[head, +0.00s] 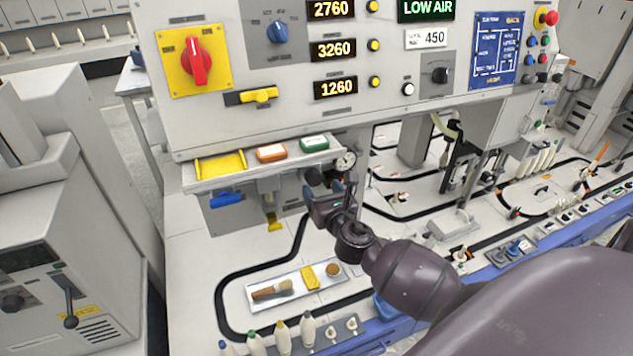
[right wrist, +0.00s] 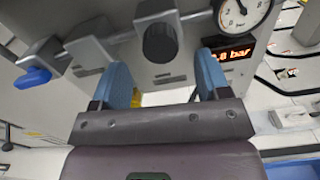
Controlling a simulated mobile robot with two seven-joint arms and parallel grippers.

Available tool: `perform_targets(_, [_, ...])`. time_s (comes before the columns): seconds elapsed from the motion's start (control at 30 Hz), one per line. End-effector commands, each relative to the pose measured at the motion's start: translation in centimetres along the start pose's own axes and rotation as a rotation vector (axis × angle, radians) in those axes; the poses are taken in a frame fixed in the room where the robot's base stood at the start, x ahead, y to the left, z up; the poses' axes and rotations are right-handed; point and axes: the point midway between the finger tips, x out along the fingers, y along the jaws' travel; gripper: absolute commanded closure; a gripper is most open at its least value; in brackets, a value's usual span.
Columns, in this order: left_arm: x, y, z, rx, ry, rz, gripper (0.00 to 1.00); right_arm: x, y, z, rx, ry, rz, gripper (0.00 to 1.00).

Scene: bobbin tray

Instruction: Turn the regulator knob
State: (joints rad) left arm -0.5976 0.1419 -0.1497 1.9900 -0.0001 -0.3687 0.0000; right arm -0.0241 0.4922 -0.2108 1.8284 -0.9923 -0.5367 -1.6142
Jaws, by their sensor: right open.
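The regulator knob (right wrist: 160,42) is a dark, ridged knob in the right wrist view, on a grey pipe fitting below the control panel. In the head view the dark knob (head: 314,177) shows small, just above my gripper. My right gripper (head: 325,190) is open and empty. In the right wrist view its two blue fingertips (right wrist: 163,72) point towards the knob, one to each side and lower in the picture; contact cannot be told. A round pressure gauge (right wrist: 240,12) sits right of the knob. Below it a red display (right wrist: 236,51) reads "bar", its digits partly hidden by a finger. My left gripper is not in view.
A blue valve handle (right wrist: 33,77) is left of the knob. A shelf (head: 235,178) with coloured blocks overhangs the regulator area. The panel's green display (head: 427,9) reads "LOW AIR".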

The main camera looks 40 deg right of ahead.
Motion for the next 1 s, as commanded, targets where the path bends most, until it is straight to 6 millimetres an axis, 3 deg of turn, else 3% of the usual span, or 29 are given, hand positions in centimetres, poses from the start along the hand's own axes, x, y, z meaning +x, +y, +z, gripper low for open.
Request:
perform_targets(0.1, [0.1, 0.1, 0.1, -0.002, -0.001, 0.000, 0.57, 1.8, 0.0, 0.0, 0.000, -0.001, 0.000, 0.31])
perform_targets(0.3, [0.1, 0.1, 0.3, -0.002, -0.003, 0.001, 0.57, 3.5, 0.0, 0.0, 0.001, 0.000, 0.000, 0.31])
perform_targets(0.67, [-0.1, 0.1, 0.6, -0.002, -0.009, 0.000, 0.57, 3.9, 0.0, 0.0, 0.001, 0.000, 0.000, 0.31])
perform_targets(1.0, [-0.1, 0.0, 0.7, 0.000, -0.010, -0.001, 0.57, 3.8, 0.0, 0.0, 0.001, 0.000, 0.000, 0.80])
